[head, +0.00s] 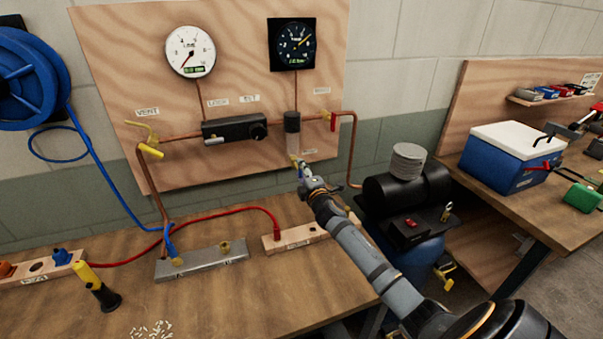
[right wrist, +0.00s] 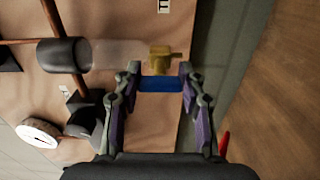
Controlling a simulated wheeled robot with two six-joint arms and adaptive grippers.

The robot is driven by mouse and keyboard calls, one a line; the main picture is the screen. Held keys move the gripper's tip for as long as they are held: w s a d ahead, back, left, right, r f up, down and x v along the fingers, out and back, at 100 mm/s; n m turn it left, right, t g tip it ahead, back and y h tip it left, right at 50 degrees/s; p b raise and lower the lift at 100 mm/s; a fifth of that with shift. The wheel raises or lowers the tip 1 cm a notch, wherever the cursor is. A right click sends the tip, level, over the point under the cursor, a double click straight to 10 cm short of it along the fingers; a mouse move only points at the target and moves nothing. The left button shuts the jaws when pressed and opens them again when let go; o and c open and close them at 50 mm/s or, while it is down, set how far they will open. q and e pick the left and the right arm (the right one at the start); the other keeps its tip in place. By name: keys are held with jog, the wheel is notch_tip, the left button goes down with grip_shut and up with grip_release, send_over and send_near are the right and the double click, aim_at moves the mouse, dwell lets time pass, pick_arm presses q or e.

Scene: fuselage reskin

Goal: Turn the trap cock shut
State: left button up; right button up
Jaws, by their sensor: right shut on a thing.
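The trap (head: 293,142) is a clear cylinder with a black cap, mounted on the plywood panel under the dark gauge. Its brass cock (right wrist: 160,58) shows in the right wrist view, with a blue handle (right wrist: 160,84) in front of it. My right gripper (head: 302,168) reaches the trap's lower end from the lower right. In the right wrist view its two fingers (right wrist: 160,80) are shut on the blue handle, one at each end. In the head view the gripper partly hides the cock. My left gripper is not in view.
The plywood panel (head: 110,60) carries a white gauge (head: 190,51), a dark gauge (head: 292,44), a black regulator (head: 234,130) and copper pipes. A red-handled valve (head: 333,122) sits just right of the trap. A compressor (head: 405,190) stands right of the bench (head: 230,290).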

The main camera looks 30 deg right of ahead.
jog(key=o, duration=1.2)
jog(key=shift+c, duration=0.2)
jog(key=v, duration=1.2)
jog(key=shift+f, duration=0.1)
